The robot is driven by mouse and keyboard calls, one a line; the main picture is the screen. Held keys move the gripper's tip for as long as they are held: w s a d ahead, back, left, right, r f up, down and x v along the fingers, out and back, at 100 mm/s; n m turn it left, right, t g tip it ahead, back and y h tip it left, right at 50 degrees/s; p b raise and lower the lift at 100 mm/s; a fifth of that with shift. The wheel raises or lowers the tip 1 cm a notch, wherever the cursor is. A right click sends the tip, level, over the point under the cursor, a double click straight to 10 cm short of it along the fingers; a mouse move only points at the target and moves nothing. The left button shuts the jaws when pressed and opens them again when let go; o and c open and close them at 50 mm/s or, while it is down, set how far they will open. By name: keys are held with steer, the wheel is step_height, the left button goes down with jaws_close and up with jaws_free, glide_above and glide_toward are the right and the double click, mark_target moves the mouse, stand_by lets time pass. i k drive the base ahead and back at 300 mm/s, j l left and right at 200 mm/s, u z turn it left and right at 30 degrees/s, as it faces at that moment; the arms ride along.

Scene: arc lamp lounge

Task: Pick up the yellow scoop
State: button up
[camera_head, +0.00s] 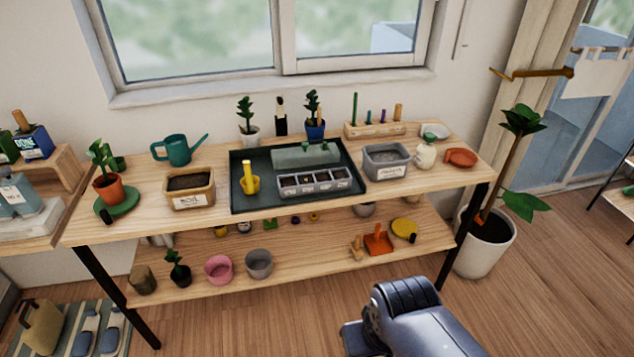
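The yellow scoop (249,182) stands at the left end of the dark tray (240,205) on the wooden bench top, its handle pointing up. It is left of the grey seed tray with several cells (314,191). Part of my arm shows at the bottom right of the picture, in front of the bench and well away from the scoop. My gripper's fingers are not in view.
A soil box (190,202) stands left of the tray and a grey bin (387,174) right of it. Potted plants stand behind. A teal watering can (172,149) is at back left. The lower shelf holds pots and an orange dustpan (378,244).

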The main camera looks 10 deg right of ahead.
mark_target(250, 184)
steer(key=i+j+z, duration=0.25)
steer(key=i+j, duration=0.35)
steer(key=i, duration=0.15)
steer(key=i+j+z, duration=0.25)
steer(key=i+j, duration=0.45)
